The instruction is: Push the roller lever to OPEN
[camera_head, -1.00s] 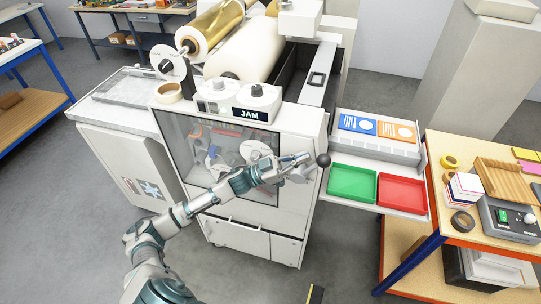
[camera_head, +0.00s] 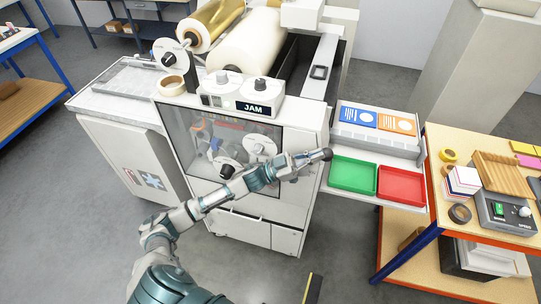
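The roller lever shows as a dark ball knob (camera_head: 327,154) at the right front edge of the white laminating machine (camera_head: 312,118). Its shaft is hidden behind my gripper. My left gripper (camera_head: 314,159) reaches in from the lower left, with its fingertips right at the knob. The fingers look small and overlap the knob, so I cannot tell whether they touch it or how far apart they are. The machine's label reads JAM (camera_head: 256,109). I see no OPEN marking that I can read. My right gripper is out of view.
A green tray (camera_head: 353,175) and a red tray (camera_head: 401,186) sit on a shelf just right of the knob. A clear window (camera_head: 185,135) lies behind my arm. A workbench (camera_head: 470,232) with a control box stands at the right.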

